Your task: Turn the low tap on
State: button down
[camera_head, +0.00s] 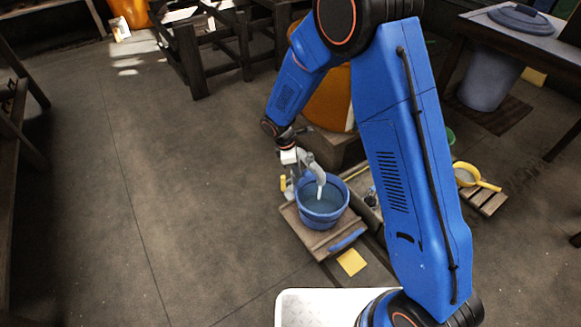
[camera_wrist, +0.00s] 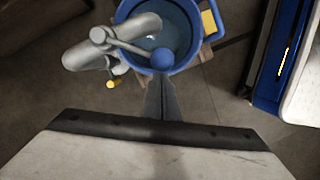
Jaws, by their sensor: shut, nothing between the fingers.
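The low tap (camera_wrist: 98,48) is a grey metal pipe with a curved spout over a blue bucket (camera_wrist: 190,68). A thin lever runs from its top to a blue ball knob (camera_wrist: 162,58). In the head view the tap (camera_head: 318,170) stands at the back of the bucket (camera_head: 322,222). A pale streak shows below the spout; I cannot tell whether it is running water. My gripper (camera_wrist: 162,78) is shut and empty, its tips right at the knob in the wrist view; I cannot tell whether they touch. In the head view my gripper (camera_head: 289,172) is small beside the tap.
The bucket holds water and stands on a wooden platform (camera_head: 290,217). A yellow card (camera_head: 351,262) lies on the floor in front. A yellow-handled pan or strainer (camera_head: 466,175) is at right. An orange barrel (camera_head: 335,100) stands behind. The floor at left is clear.

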aim_at(307, 175)
jog(key=d+n, duration=0.1)
jog(key=d, duration=0.1)
jog(key=s+d+n, duration=0.1)
jog(key=n, duration=0.1)
jog(key=shift+s+d+n+t, duration=0.2)
jog(key=shift+d+n+t, duration=0.1)
jog(key=shift+d+t, duration=0.1)
jog(key=shift+w+d+n+t+y, duration=0.15)
jog(key=shift+d+n+t, duration=0.1)
jog(key=shift+d+n, duration=0.9)
jog(key=shift+w+d+n+t+y, duration=0.15)
jog(key=shift+d+n+t, duration=0.1)
jog(key=shift+d+n, duration=0.85)
jog(key=shift+d+m, duration=0.35)
